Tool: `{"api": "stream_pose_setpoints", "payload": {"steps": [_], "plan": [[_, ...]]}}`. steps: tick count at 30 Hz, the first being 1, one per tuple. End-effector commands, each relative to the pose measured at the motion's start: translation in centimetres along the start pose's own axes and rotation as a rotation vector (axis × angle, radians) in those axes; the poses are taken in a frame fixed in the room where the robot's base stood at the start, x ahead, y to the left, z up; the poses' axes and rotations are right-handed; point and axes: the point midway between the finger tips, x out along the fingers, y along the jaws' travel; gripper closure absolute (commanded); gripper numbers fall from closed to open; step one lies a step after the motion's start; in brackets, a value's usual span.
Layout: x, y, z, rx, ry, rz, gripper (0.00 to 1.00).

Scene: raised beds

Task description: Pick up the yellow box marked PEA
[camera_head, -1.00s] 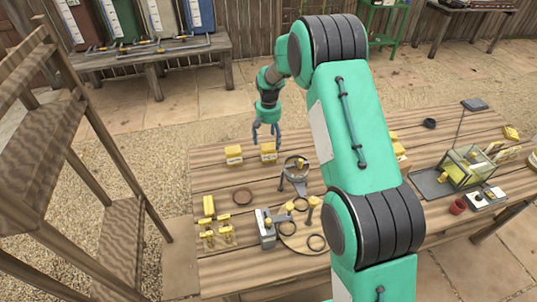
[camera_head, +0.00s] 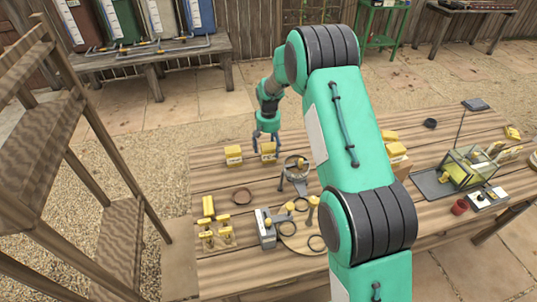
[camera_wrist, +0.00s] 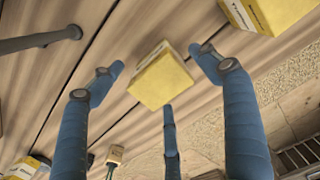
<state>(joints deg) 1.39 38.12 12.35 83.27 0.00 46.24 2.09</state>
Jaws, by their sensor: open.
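Two yellow boxes with pale labels stand near the table's far left edge in the head view: a left one (camera_head: 233,155) and a right one (camera_head: 268,155). My gripper (camera_head: 267,142) is open just above the right one, fingers pointing down. In the wrist view, a yellow box (camera_wrist: 162,82) lies between my spread blue fingers, with visible gaps at its sides. Its label edge is too small to read. Another yellow box (camera_wrist: 272,12) with dark lettering is at the top right, outside the fingers. I cannot read PEA on any box.
A round-topped metal stand (camera_head: 297,172) is close to the right box. Small yellow-topped items (camera_head: 216,232) and a grey device (camera_head: 267,230) are nearer the front. More yellow boxes (camera_head: 396,150) are partly hidden by my arm. A glass case (camera_head: 468,165) stands at the right.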

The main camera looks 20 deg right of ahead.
Motion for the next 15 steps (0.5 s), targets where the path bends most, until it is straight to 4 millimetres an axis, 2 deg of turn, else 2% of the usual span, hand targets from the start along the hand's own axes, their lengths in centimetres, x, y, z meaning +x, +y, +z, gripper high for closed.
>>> {"api": "stream_pose_setpoints", "payload": {"steps": [9,11,15], "plan": [[-0.01,0.0,0.01,0.0,0.0,0.0,0.23],[-0.01,0.0,0.01,0.0,0.0,0.0,0.33],[-0.01,0.0,0.01,0.0,0.0,0.0,0.61]]}}
